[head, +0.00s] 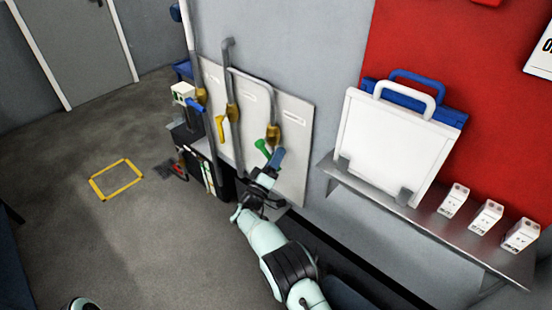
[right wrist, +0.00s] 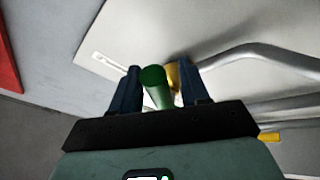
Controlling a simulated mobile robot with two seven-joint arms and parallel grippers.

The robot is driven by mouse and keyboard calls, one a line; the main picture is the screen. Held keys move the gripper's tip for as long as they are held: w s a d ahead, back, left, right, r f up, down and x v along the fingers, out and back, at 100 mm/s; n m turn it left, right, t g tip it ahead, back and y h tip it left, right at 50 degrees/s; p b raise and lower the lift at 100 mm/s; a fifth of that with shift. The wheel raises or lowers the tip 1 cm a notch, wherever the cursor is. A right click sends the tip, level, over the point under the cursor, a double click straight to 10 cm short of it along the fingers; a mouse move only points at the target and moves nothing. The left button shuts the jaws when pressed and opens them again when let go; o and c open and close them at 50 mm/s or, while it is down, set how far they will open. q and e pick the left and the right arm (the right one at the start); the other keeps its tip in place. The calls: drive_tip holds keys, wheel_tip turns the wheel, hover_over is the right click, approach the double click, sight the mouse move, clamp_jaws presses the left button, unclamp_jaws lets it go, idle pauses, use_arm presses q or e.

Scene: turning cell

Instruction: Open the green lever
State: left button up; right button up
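The green lever (head: 262,148) sits below a brass valve (head: 273,133) on the rightmost pipe of the wall panel. In the right wrist view the lever (right wrist: 155,87) points toward the camera, with its end between the two blue fingers. My right gripper (head: 272,166) is at the lever, and its fingers also show in the right wrist view (right wrist: 161,85). They are apart, with a clear gap on the lever's right side; the lever is close to the left finger, and I cannot tell whether they touch. My left gripper is not in view.
A yellow lever (head: 221,127) and a blue lever (head: 196,105) are on the pipes to the left. A shelf (head: 335,170) with a white board (head: 390,140) and small cartons (head: 487,217) is to the right. Open floor with a yellow square (head: 94,188) lies left.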

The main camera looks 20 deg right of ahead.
drive_tip(key=b+v, duration=0.1)
drive_tip(key=v, duration=1.2)
drive_tip(key=shift+s, duration=0.15)
drive_tip(key=shift+a, duration=0.15)
